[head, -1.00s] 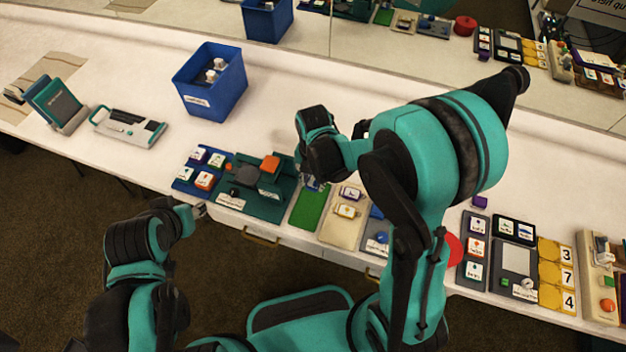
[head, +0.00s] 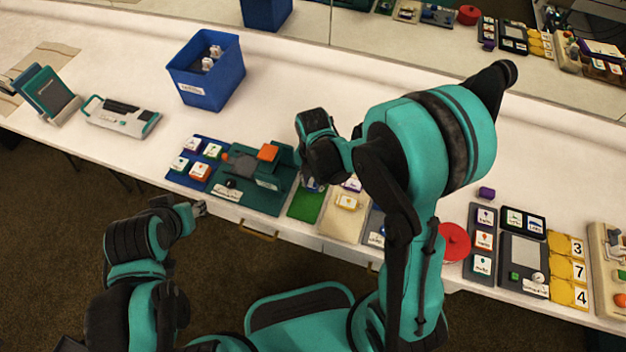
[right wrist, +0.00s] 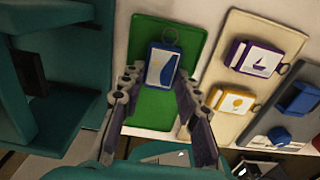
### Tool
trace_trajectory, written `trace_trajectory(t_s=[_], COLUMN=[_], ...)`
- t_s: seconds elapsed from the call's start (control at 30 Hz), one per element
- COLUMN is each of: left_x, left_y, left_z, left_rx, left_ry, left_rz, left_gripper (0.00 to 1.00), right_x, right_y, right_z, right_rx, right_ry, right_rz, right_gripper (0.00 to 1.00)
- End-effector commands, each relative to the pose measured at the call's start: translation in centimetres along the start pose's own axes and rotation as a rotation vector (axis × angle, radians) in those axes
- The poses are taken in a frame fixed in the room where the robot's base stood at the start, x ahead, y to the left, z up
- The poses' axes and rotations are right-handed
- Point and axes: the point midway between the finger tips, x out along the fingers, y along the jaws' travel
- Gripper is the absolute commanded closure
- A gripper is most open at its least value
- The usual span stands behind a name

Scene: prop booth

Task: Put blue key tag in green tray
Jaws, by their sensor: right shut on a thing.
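The green tray (head: 306,206) is a flat green panel at the front of the counter in the head view. It also fills the upper middle of the right wrist view (right wrist: 150,108). The blue key tag (right wrist: 162,66), with a pale face and a metal ring, is over the tray in the right wrist view. My right gripper (right wrist: 157,79) is shut on the tag, pointing down at the tray. I cannot tell whether the tag touches the tray. In the head view my right wrist hides most of the tag. My left gripper (head: 200,209) is at the counter's front edge, away from the tray.
A beige tray (head: 340,228) with purple and yellow tags lies right of the green tray. A teal fixture (head: 262,196) stands close on its left. A blue bin (head: 206,78) stands farther back. A red disc (head: 455,243) lies to the right. The counter behind is clear.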

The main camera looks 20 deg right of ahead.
Motion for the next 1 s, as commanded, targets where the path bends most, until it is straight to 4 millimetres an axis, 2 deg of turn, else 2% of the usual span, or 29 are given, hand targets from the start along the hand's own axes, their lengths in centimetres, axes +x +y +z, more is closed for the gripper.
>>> trace_trajectory(t_s=[0.3, 0.33, 0.4, 0.43, 0.77, 0.87, 1.0], left_x=[-0.1, -0.1, -0.1, -0.1, -0.1, -0.1, -0.1], left_y=[0.0, 0.0, 0.0, 0.0, 0.0, 0.0, 0.0], left_z=[-0.1, -0.1, -0.1, -0.1, -0.1, -0.1, -0.1], left_rx=[0.0, 0.0, 0.0, 0.0, 0.0, 0.0, 0.0], left_ry=[0.0, 0.0, 0.0, 0.0, 0.0, 0.0, 0.0], left_rz=[0.0, 0.0, 0.0, 0.0, 0.0, 0.0, 0.0], left_gripper=[0.6, 0.6, 0.6, 0.6, 0.6, 0.6, 0.6], right_x=[-0.1, -0.1, -0.1, -0.1, -0.3, -1.3, -3.9], right_y=[0.0, 0.0, 0.0, 0.0, 0.0, 0.0, 0.0], right_z=[0.0, 0.0, 0.0, 0.0, 0.0, 0.0, 0.0], right_rx=[0.0, 0.0, 0.0, 0.0, 0.0, 0.0, 0.0], right_ry=[0.0, 0.0, 0.0, 0.0, 0.0, 0.0, 0.0], right_rz=[0.0, 0.0, 0.0, 0.0, 0.0, 0.0, 0.0], right_gripper=[0.94, 0.66, 0.47, 0.44, 0.44, 0.44, 0.44])
